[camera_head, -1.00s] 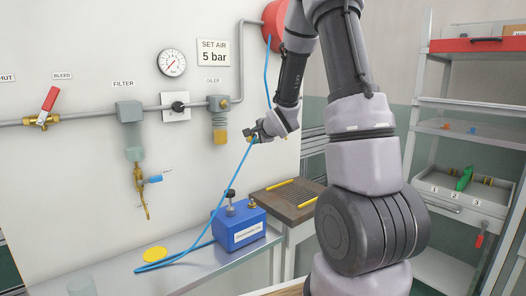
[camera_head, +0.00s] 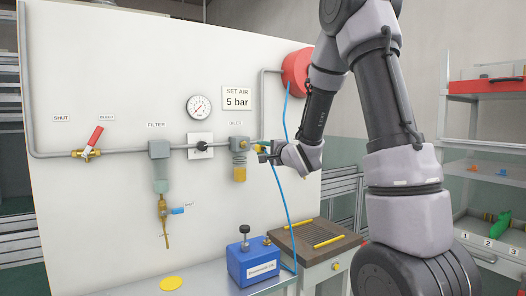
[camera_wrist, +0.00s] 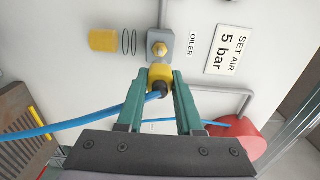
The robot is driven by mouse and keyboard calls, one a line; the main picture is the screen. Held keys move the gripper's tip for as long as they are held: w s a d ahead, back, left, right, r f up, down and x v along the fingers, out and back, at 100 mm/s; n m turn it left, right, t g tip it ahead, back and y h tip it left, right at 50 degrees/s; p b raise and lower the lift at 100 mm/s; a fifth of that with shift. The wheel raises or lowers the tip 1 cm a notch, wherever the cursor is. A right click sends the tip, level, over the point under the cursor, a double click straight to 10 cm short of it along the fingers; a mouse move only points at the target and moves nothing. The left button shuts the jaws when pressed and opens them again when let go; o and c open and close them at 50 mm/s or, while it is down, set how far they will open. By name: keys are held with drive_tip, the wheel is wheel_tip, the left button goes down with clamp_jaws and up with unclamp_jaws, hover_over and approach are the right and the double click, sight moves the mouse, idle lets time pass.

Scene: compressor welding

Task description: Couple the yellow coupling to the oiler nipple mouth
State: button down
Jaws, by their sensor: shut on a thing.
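My gripper (camera_wrist: 160,80) is shut on the yellow coupling (camera_wrist: 160,74), with a green finger on each side of it. The blue hose (camera_wrist: 90,117) runs from the coupling's dark rear end. The brass oiler nipple (camera_wrist: 158,50) on the grey block lies straight ahead of the coupling, almost in line. They look very close; I cannot tell whether they touch. In the head view my gripper (camera_head: 264,151) is right beside the oiler (camera_head: 239,146), on its right. The coupling is small there and partly hidden by my gripper.
The SET AIR sign (camera_head: 237,98) and gauge (camera_head: 199,106) are on the panel above the pipe. A red reel (camera_head: 297,72) is at upper right. A blue box (camera_head: 254,262) and a slatted block (camera_head: 309,242) stand below. The filter (camera_head: 160,165) is left.

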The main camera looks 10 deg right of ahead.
sight(246, 145)
drive_tip(key=x, duration=0.6)
drive_tip(key=shift+w, duration=0.15)
idle(0.4)
drive_tip(key=shift+x, duration=1.3)
drive_tip(key=shift+c, duration=2.4)
unclamp_jaws()
drive_tip(key=shift+f, duration=0.1)
drive_tip(key=v, duration=1)
drive_tip(key=shift+s+d, duration=0.1)
drive_tip(key=shift+s, duration=0.25)
